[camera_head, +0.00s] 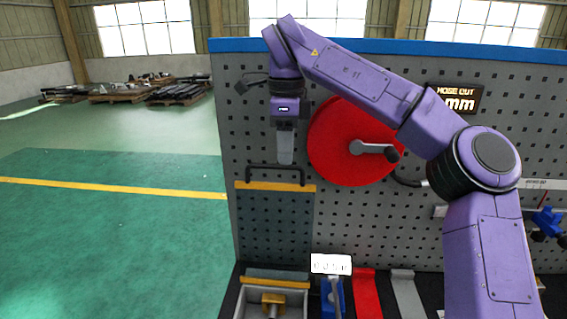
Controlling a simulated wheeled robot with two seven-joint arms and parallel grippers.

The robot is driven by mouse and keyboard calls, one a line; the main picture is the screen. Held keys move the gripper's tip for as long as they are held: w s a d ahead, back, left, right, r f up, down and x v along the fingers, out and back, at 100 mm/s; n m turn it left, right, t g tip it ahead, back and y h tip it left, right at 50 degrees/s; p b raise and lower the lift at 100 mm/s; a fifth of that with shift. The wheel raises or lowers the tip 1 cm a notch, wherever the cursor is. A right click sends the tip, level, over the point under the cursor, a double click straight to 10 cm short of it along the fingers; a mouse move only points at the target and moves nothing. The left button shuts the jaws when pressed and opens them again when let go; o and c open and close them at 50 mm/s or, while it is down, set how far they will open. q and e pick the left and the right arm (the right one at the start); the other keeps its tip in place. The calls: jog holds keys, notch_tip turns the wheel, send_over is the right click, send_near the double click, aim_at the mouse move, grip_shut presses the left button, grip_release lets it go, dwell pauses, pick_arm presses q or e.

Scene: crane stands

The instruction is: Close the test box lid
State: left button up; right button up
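The test box (306,302) sits on the bench at the bottom of the view, and its inside with a yellow fitting shows from above. Its dark see-through lid (274,225) stands upright in front of the pegboard, with a yellow strip and a black handle (262,166) along its top edge. My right gripper (285,160) points down with its grey fingertips at the handle, near its right half. The fingers overlap in this view, so I cannot tell whether they are apart or touch the handle. My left gripper is not in view.
A red reel (342,120) with a crank is mounted on the pegboard (240,130) right of my gripper. A white sign (331,264), a red strip (366,290) and a grey strip (407,292) stand right of the box. The green floor at left is open.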

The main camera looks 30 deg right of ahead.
jog(key=f, duration=0.1)
jog(key=w+f, duration=0.1)
jog(key=f, duration=0.1)
jog(key=shift+w, duration=0.1)
jog(key=shift+s+a+r, duration=0.1)
jog(key=shift+s+r, duration=0.1)
jog(key=shift+s, duration=0.15)
grip_shut()
jog(key=shift+f, duration=0.1)
